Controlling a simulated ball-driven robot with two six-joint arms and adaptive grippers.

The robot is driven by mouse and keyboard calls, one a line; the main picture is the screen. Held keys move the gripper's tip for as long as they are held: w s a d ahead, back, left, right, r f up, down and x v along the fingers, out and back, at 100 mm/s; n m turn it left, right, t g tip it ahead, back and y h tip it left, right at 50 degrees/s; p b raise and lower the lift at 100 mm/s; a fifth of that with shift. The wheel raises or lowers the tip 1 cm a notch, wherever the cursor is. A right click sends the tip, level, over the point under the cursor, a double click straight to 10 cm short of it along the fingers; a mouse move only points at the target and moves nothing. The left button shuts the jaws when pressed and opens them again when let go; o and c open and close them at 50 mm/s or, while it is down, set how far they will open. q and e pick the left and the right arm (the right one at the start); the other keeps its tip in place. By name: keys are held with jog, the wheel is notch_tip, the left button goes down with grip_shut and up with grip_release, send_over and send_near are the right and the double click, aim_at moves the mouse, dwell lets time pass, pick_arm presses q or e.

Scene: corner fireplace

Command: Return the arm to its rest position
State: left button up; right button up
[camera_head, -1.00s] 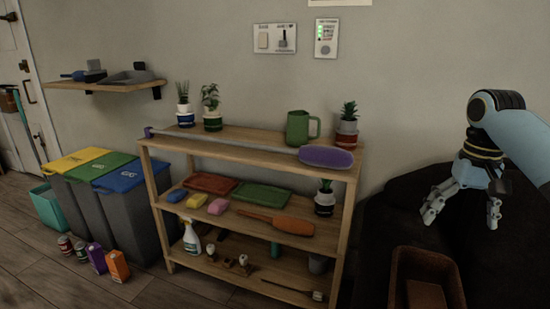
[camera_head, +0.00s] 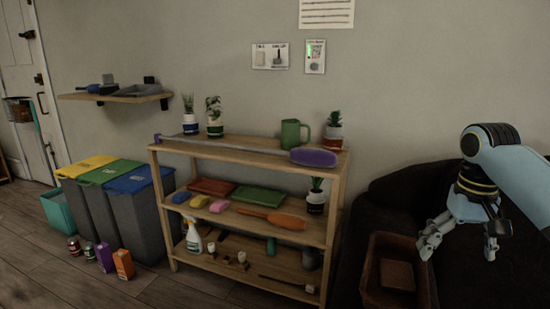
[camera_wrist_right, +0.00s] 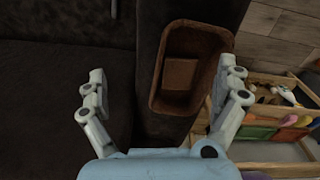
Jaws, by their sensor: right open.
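My right gripper (camera_head: 458,247) is open and empty at the right of the head view, in front of the dark sofa. In the right wrist view my right gripper (camera_wrist_right: 165,100) shows its two fingers spread wide, with nothing between them. Beyond the fingers is a brown box (camera_wrist_right: 223,41) with a flat brown block (camera_wrist_right: 182,74) inside. In the head view the box (camera_head: 368,275) stands just left of the gripper, apart from it. My left gripper is in neither view.
Lidded bins (camera_head: 140,215) stand at the left. The dark sofa (camera_head: 410,187) is at the right.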

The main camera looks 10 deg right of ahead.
jog(key=s+a+f+n, duration=0.2)
jog(key=s+a+f, duration=0.35)
jog(key=s, duration=0.25)
jog(key=s+a+r+n+t, duration=0.15)
jog(key=s+a, duration=0.25)
jog(key=s, duration=0.5)
jog(key=s+a+r+n+t, duration=0.15)
jog(key=s+a, duration=0.25)
jog(key=s, duration=0.5)
jog(key=s+d+f+g, duration=0.1)
jog(key=s+f, duration=0.1)
jog(key=f, duration=1.2)
jog(key=s+d+f, duration=0.2)
jog(key=f, duration=1.2)
jog(key=s+f+g, duration=0.1)
jog(key=s+f, duration=1.2)
jog(key=s, duration=0.4)
jog(key=shift+d+f+m, duration=0.25)
jog(key=shift+f+m, duration=0.05)
jog(key=shift+m, duration=0.1)
